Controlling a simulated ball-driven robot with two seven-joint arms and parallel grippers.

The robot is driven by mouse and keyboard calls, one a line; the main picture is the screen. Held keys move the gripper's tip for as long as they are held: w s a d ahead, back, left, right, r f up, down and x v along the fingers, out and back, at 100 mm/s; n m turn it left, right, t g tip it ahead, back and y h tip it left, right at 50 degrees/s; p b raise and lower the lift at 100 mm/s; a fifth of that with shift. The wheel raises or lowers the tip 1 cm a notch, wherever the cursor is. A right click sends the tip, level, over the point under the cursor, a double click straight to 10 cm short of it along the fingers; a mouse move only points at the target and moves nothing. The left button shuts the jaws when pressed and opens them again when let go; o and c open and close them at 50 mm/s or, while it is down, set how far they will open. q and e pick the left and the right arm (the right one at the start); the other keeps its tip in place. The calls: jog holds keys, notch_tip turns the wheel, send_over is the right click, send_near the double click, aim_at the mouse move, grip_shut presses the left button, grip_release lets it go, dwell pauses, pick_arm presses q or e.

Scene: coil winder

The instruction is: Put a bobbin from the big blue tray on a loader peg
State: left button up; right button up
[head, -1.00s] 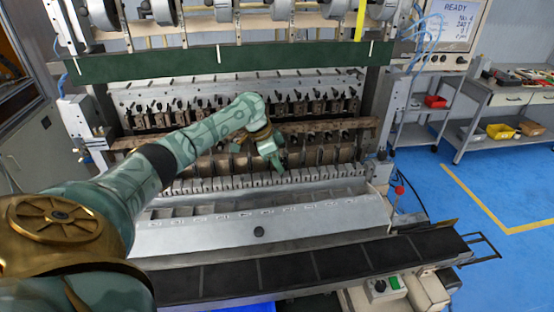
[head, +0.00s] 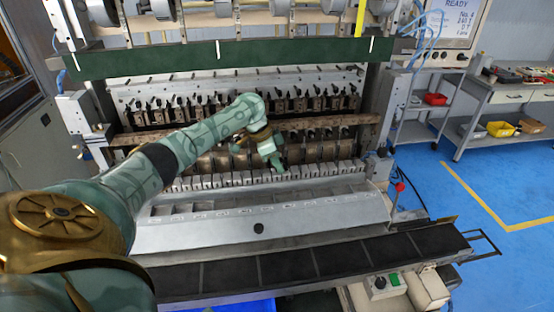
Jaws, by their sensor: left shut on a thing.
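My left gripper (head: 272,158) is inside the coil winder, at the row of brown bobbins and pegs (head: 315,153). It is shut on a bobbin, which is mostly hidden by the fingers and hand. I cannot tell whether that bobbin touches a peg. The big blue tray (head: 248,305) shows only as a strip of blue at the bottom edge, below the black front shelf; its contents are out of view. My right gripper is not in view.
A dark green bar (head: 220,57) crosses the machine above my arm. A grey metal apron (head: 258,218) and a black segmented shelf (head: 290,266) lie in front. A red-knobbed lever (head: 400,187) stands at the right.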

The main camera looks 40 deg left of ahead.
pick_arm(q)
jog(key=shift+f, duration=0.45)
jog(key=o, duration=1)
jog(key=p+v, duration=0.1)
jog(key=v, duration=0.6)
jog(key=shift+r, duration=0.15)
